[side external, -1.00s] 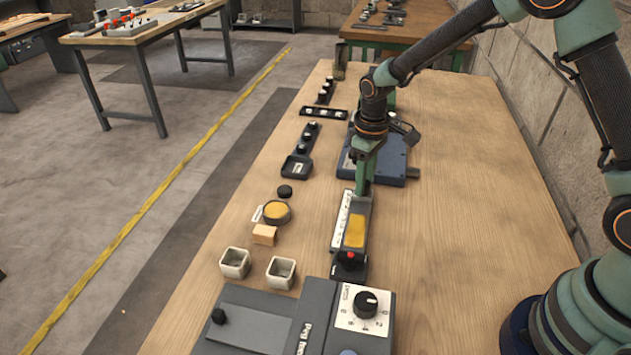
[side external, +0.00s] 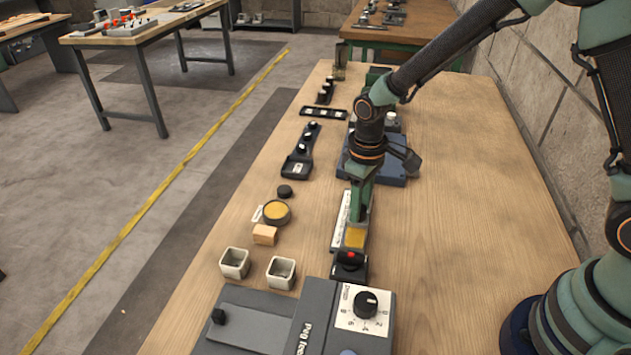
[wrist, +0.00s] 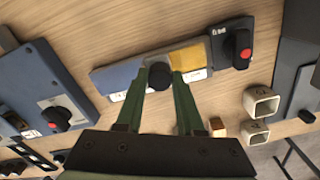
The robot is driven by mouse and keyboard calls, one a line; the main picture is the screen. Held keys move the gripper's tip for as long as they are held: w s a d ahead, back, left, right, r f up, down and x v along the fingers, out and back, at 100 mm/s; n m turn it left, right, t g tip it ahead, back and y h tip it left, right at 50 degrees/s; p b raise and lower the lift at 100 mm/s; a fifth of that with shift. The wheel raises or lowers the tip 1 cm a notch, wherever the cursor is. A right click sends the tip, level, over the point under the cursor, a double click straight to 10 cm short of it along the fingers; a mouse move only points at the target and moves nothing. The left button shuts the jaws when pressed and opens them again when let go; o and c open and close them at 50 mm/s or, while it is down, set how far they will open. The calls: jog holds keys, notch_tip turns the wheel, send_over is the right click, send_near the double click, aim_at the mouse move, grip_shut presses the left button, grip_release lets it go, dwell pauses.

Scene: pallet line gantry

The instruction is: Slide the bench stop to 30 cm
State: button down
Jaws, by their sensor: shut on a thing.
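The bench stop's black knob (wrist: 160,76) stands on a long rail and sits between the two fingers of my gripper (wrist: 160,84) in the wrist view. The gripper is shut on it. The rail has a blue-grey part (wrist: 116,76), a yellow zone (wrist: 187,56) just right of the knob, and a white scale strip along one edge, partly covered by the fingers. In the side view my gripper (side external: 358,208) reaches down over the rail and hides the knob. The yellow zone (side external: 355,238) shows just nearer the camera. The scale figures are too small to read.
A grey dial box (side external: 310,320) is close in front, two pale square cups (side external: 234,263) lie left, and a blue-grey box (side external: 385,170) stands behind. The table's right side is clear.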

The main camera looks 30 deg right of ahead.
jog(key=shift+a, duration=0.1)
jog(key=c, duration=0.5)
grip_release()
jog(key=shift+s, duration=0.1)
jog(key=shift+r, duration=0.15)
notch_tip(320, 180, up, 12)
jog(key=shift+f, duration=0.1)
jog(key=s+d+r+m+t, duration=0.1)
jog(key=s+d+r+t, duration=0.1)
jog(key=s+d+r, duration=0.1)
jog(key=s+d+r+m+t, duration=0.1)
jog(key=s+d+r+m, duration=0.1)
jog(key=s+d+r, duration=0.1)
jog(key=s+d+r+m+t, duration=0.1)
jog(key=s+d+r+t, duration=0.1)
jog(key=s+d, duration=0.2)
jog(key=shift+s+d+r+m+t, duration=0.15)
jog(key=shift+s+r+m+t, duration=0.15)
jog(key=shift+r, duration=0.1)
